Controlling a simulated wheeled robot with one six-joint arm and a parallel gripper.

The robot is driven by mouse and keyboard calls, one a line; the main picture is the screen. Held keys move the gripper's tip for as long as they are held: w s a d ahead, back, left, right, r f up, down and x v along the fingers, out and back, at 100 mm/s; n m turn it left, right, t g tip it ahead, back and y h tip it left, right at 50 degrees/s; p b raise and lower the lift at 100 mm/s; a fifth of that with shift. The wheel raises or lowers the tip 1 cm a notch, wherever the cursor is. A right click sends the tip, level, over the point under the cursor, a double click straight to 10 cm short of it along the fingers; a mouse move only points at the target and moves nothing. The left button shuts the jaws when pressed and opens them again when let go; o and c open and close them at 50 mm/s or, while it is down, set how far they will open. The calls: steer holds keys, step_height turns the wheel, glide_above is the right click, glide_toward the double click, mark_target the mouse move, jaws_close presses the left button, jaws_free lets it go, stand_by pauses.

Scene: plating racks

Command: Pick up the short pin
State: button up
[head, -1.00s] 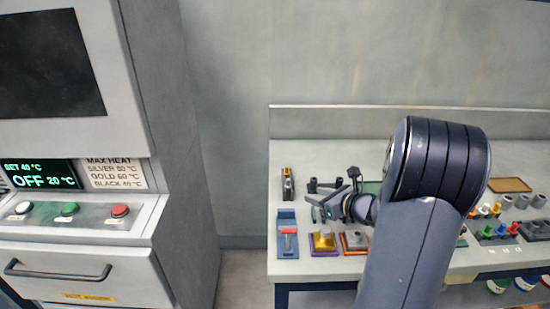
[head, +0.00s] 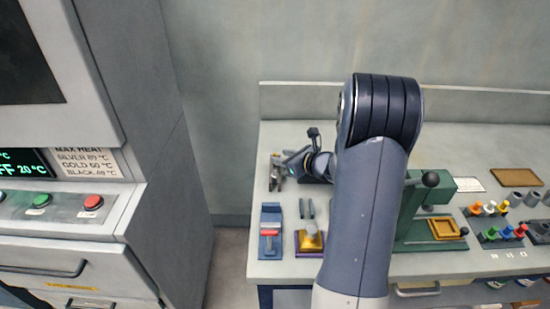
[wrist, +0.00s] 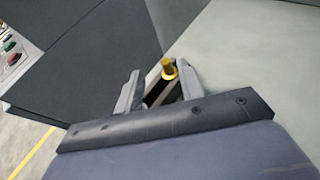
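A small gold-yellow pin-like piece (wrist: 168,69) shows in the wrist view, at the end of a dark narrow block (wrist: 157,92). I cannot tell for sure that it is the short pin. My gripper (wrist: 160,72) is open, with one finger on each side of this piece and a visible gap on the left. In the head view my gripper (head: 275,172) is low over the bench's back left, and it largely hides what is there.
A blue stand with a red-handled piece (head: 269,233) and a gold block on a purple base (head: 310,239) stand in front. A green press (head: 428,205) is to the right, beyond my arm. The grey cabinet (head: 80,225) stands left, across a gap.

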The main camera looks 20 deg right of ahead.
mark_target(275, 154)
steer(key=shift+d+p+x, duration=0.15)
steer(key=shift+p+x, duration=0.2)
steer(key=shift+x, duration=0.95)
steer(key=shift+d+p+x, duration=0.2)
steer(key=shift+p+x, duration=0.15)
steer(key=shift+x, duration=0.9)
steer(key=shift+w+f, duration=0.1)
steer(key=shift+c, duration=0.4)
jaws_close()
